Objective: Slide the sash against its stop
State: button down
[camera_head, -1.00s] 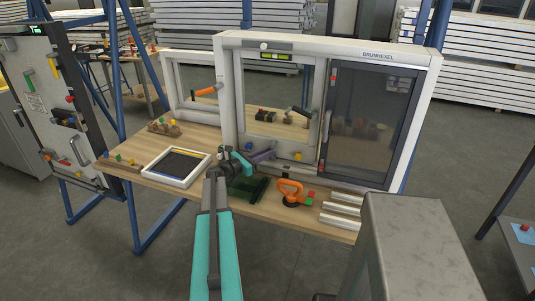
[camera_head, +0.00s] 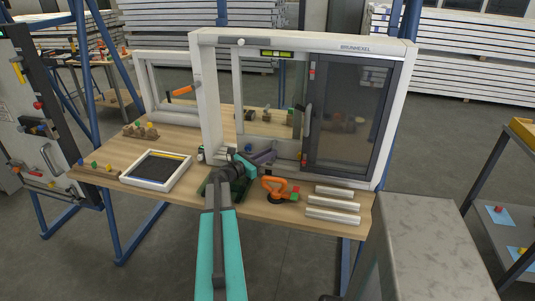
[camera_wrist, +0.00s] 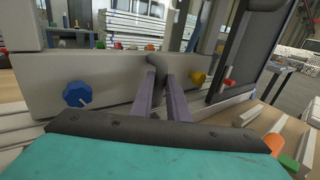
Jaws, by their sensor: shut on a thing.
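The sash (camera_head: 238,105) is a pale-framed glass pane in the white window frame (camera_head: 206,100). A gap shows between its left edge and the frame's left post. Its right side is close to or overlapping the dark-framed panel (camera_head: 350,115). A dark lever handle (camera_head: 305,120) stands at that side. My gripper (camera_head: 272,154) is low in front of the sash. In the wrist view, its purple-grey fingers (camera_wrist: 162,85) are shut on a dark grey grip (camera_wrist: 155,64) in front of the pale rail (camera_wrist: 115,75). I cannot tell for certain which part is the stop.
On the bench are an orange-handled tool (camera_head: 275,188), metal bars (camera_head: 333,203) and a framed dark tray (camera_head: 157,169). A grey block (camera_head: 425,220) stands at front right.

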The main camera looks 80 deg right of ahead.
jog(key=shift+s+r, duration=0.1)
jog(key=shift+s, duration=0.15)
jog(key=c, duration=1.7)
grip_release()
jog(key=shift+w, duration=0.2)
jog(key=b+v, duration=0.3)
jog(key=v, duration=1)
jog(key=shift+w+a, duration=0.3)
